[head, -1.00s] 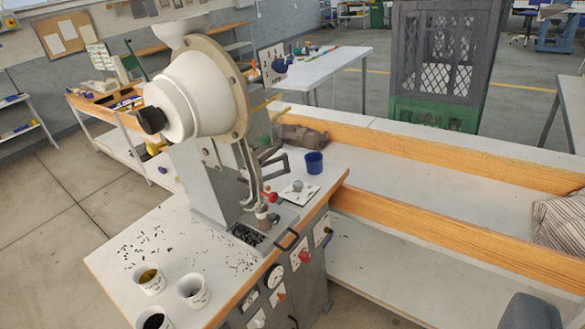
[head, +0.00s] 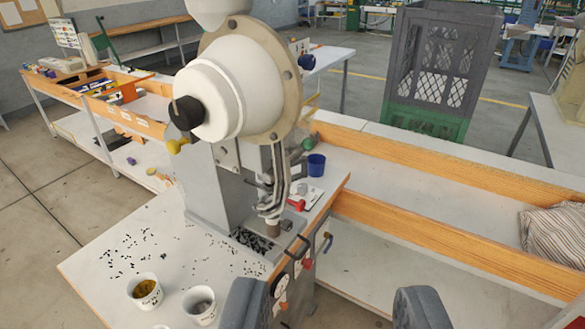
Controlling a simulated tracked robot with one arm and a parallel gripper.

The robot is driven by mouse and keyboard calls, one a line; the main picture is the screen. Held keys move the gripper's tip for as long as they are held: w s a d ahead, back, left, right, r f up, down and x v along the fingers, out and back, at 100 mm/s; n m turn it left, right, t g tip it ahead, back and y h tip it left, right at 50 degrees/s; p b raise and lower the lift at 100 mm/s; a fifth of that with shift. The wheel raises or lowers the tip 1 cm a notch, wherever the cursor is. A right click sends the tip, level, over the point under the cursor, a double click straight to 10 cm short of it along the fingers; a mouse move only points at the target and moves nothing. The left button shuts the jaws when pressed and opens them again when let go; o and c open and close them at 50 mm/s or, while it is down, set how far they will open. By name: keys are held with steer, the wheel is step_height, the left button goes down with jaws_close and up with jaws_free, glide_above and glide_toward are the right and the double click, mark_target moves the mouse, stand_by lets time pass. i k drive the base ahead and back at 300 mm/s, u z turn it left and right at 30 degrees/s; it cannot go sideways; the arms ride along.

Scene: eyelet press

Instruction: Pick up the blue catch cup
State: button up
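The blue catch cup (head: 316,165) stands upright on the table top, behind and to the right of the eyelet press (head: 235,85). The press column hides none of its rim that I can make out. My gripper (head: 330,310) shows at the bottom edge as two grey fingers set wide apart. It is open with nothing between the fingers. The cup is well beyond the fingers, farther into the scene.
White cups (head: 145,292) with eyelets stand at the table's front left, among scattered dark bits. A red-knobbed part on a white card (head: 312,197) lies just before the blue cup. A wood-edged bench (head: 440,205) runs right, with a dark crate (head: 438,70) behind.

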mark_target(316, 162)
steer(key=z, duration=0.05)
steer(key=i, duration=1)
steer(key=z, duration=0.35)
steer(key=k, duration=1.1)
steer(key=z, duration=0.9)
steer(key=i, duration=1.25)
steer(key=u, duration=0.55)
steer(key=i, duration=1.35)
steer(key=u, duration=0.6)
